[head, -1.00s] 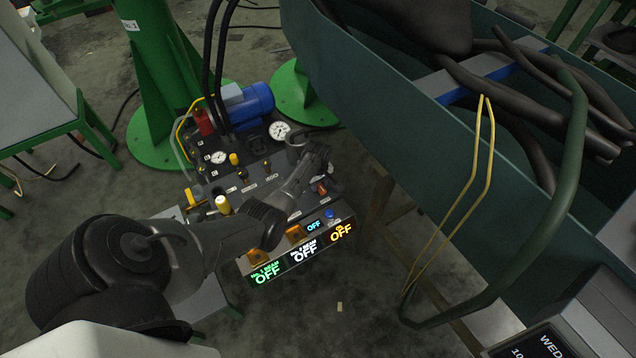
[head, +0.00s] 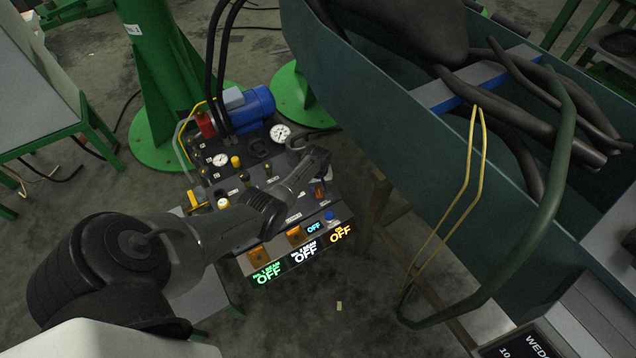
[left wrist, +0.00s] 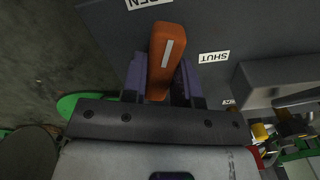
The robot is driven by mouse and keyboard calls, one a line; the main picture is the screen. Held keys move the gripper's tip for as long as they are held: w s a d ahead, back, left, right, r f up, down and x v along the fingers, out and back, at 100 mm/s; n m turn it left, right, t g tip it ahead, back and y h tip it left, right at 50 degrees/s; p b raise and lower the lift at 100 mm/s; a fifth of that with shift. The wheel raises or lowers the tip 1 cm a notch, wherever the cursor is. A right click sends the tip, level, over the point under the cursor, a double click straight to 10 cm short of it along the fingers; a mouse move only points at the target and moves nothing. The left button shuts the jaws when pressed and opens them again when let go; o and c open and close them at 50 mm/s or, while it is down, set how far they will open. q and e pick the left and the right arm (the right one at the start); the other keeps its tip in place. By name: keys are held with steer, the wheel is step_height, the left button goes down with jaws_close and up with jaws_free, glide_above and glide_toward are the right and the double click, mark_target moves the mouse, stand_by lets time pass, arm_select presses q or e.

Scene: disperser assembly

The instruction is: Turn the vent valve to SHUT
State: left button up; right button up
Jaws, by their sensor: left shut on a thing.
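The vent valve's orange handle (left wrist: 166,62) with a white stripe stands between the fingers of my left gripper (left wrist: 163,82) in the left wrist view, and the gripper is shut on it. The stripe lies nearer the upright in that picture, tilted slightly right. A SHUT label (left wrist: 213,56) is to the right of the handle, and a partly cut-off label (left wrist: 147,3) ending in "EN" is above it. In the head view, my left gripper (head: 322,174) is over the right side of the control panel, with the small orange handle (head: 320,190) below it. My right gripper is out of view.
The power unit carries gauges (head: 280,132), a blue motor (head: 253,107) and lit OFF displays (head: 303,253). A green tank (head: 400,130) with dark hoses and a yellow wire loop (head: 470,190) stands at the right. A green column (head: 160,80) stands behind.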

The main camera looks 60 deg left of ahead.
arm_select(q)
steer(key=m, duration=0.3)
steer(key=shift+p, duration=0.4)
steer(key=m, duration=0.3)
steer(key=shift+m+p, duration=0.3)
steer(key=m, duration=0.6)
steer(key=shift+m, duration=0.7)
steer(key=o, duration=0.9)
steer(key=shift+r, duration=0.1)
